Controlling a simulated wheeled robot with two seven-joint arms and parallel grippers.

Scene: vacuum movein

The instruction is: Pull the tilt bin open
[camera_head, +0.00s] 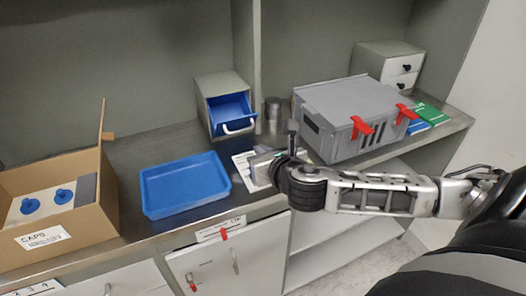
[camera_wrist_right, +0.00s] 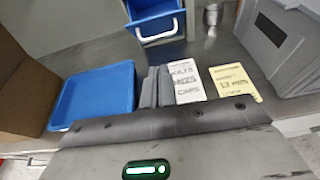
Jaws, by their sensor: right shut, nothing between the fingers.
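The tilt bin (camera_head: 232,108) is a blue bin with a white bar handle (camera_head: 239,127), set in a grey housing (camera_head: 218,84) at the back of the counter. The bin leans out at the front and its blue inside shows. It also shows at the top of the right wrist view (camera_wrist_right: 156,22), with its handle. My right gripper (camera_head: 263,168) is shut and empty over the counter, in front of the bin and apart from its handle. Its fingers show in the right wrist view (camera_wrist_right: 155,88). My left gripper is not in view.
A blue tray (camera_head: 184,186) lies left of my right gripper, and an open carton (camera_head: 60,215) stands farther left. A grey case with red latches (camera_head: 345,112) stands to the right. A metal cylinder (camera_head: 273,108) is beside the bin. Paper labels (camera_wrist_right: 186,82) lie near the fingers.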

